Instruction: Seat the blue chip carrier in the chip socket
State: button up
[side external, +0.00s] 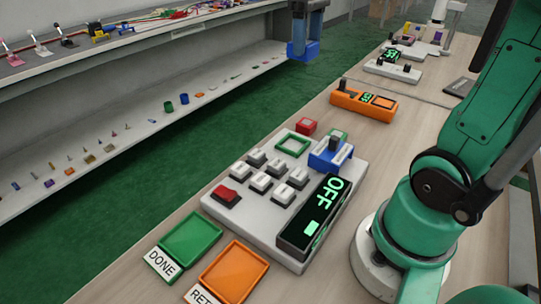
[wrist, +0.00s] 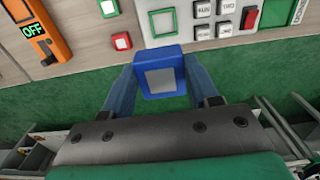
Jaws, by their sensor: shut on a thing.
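The blue chip carrier (wrist: 161,77), a blue square with a grey centre, is held between the two fingers of my gripper (wrist: 160,62) in the wrist view. In the side external view the carrier (side external: 300,50) hangs at the top, beyond the bench edge and well apart from the panel. A square green frame with a light inside (side external: 293,144) lies on the grey panel and may be the chip socket; no label confirms it. The frame also shows in the wrist view (wrist: 151,25), just above the carrier in the picture. Nothing is seated in it.
The grey panel (side external: 215,205) carries white buttons, a red switch (side external: 226,196), a blue lever fixture (side external: 325,158) and a display reading OFF (side external: 312,220). A red box (side external: 306,126) and an orange fixture (side external: 362,105) stand behind. Green (side external: 190,238) and orange trays are in front.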

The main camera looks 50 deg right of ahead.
aim_at(295, 148)
jog(key=shift+w+a+f, duration=0.2)
jog(key=shift+a+f, duration=0.05)
jog(key=shift+a, duration=0.05)
notch_tip(295, 148, down, 19)
jog(key=shift+f, duration=0.15)
dwell(0.4)
jog(key=shift+f, duration=0.3)
jog(key=o, duration=1.2)
jog(key=shift+o, duration=0.2)
notch_tip(295, 148, up, 12)
jog(key=a+f+t, duration=0.2)
jog(key=a+t, duration=0.5)
jog(key=a, duration=0.4)
jog(key=shift+s+a+f, duration=0.2)
jog(key=shift+s+a, duration=0.05)
jog(key=shift+s, duration=0.1)
